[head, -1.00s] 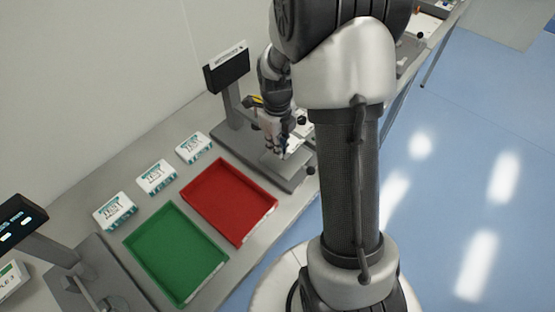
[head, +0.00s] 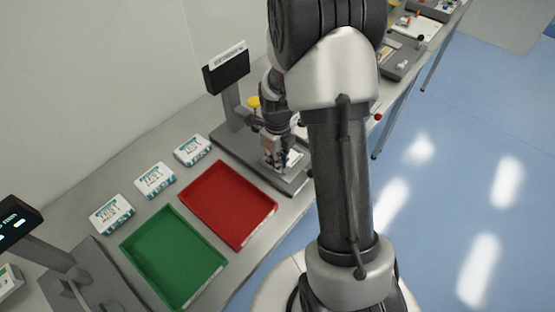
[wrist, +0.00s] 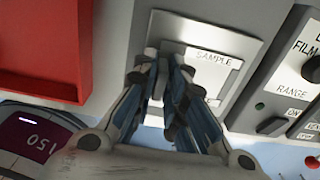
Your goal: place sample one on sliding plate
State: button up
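I cannot make out sample one as a separate thing.
A red tray (head: 228,204) and a green tray (head: 172,256) lie left of the device. Three white boxes stand behind them, one of them here (head: 192,150). The device's dark display (head: 226,74) rises behind my gripper. A control panel with a knob (wrist: 312,68) is at right.

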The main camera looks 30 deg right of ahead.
jog(key=o, duration=0.3)
jog(key=shift+r, duration=0.1)
jog(key=s+a+r+n+p, duration=0.1)
jog(key=r+n, duration=0.1)
jog(key=r, duration=0.4)
jog(key=s+a+r+n+t+p, duration=0.1)
jog(key=r+n, duration=0.2)
jog(key=r, duration=0.4)
jog(key=s+a+r+n+p, duration=0.1)
jog(key=a+r+n, duration=0.1)
jog(key=r, duration=0.4)
jog(key=s+a+r+n+t, duration=0.1)
jog(key=s+a+r+n, duration=0.3)
jog(key=s+n, duration=0.4)
jog(key=s+a+r+n+t, duration=0.2)
jog(key=s+n, duration=0.6)
jog(key=n, duration=0.9)
jog(key=shift+s+a+r+t, duration=0.35)
jog(key=shift+a+r, duration=0.85)
jog(key=shift+r, duration=0.6)
